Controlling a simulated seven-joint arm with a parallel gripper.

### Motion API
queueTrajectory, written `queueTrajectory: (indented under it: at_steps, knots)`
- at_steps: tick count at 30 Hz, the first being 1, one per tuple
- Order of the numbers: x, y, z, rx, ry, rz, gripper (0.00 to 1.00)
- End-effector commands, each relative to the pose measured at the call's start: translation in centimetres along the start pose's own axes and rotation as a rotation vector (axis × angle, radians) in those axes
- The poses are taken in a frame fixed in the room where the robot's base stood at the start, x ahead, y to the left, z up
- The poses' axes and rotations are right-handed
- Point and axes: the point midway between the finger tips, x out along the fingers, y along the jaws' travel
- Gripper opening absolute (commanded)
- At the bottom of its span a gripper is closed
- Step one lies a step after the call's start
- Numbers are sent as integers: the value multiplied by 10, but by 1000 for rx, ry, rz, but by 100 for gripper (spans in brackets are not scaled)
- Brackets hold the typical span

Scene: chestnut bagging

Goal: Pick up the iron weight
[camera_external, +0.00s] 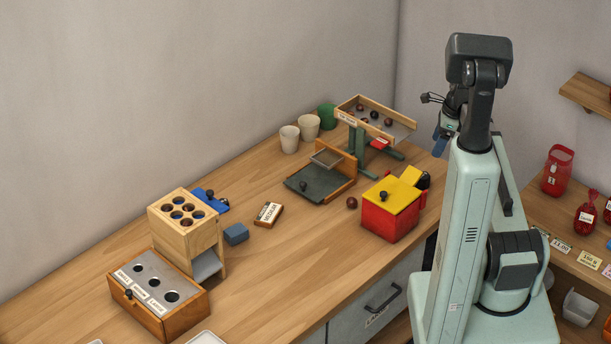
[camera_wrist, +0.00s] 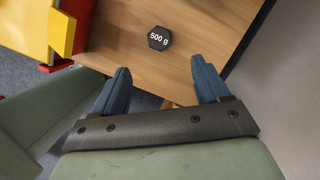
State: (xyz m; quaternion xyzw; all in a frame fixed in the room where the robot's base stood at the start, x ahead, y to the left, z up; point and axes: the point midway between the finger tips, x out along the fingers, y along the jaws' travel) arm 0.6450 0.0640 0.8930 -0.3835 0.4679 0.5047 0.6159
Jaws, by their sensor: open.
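The iron weight (camera_wrist: 159,38) is a black hexagonal piece marked "500 g". In the wrist view it lies on the wooden table, beyond the fingertips and roughly midway between them. My gripper (camera_wrist: 160,68) is open, with two blue fingers spread apart and nothing between them. In the external view my gripper (camera_external: 439,138) hangs at the right end of the table, partly hidden by my arm. I cannot pick out the weight for certain in the external view.
A red box with a yellow lid (camera_external: 390,195) stands near the weight; it also shows in the wrist view (camera_wrist: 62,32). A wooden tray on a green stand (camera_external: 377,103) holds several chestnuts. One chestnut (camera_external: 352,203) lies on the table. Bare wood surrounds the weight.

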Motion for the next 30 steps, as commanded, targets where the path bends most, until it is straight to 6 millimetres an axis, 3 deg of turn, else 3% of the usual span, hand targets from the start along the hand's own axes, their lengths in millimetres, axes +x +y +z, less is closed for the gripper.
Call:
queueTrajectory:
  at_steps: [18, 30]
  knots:
    - [72, 0, 0, -2, 1, 2, 75]
    - [89, 0, 0, -1, 1, 0, 75]
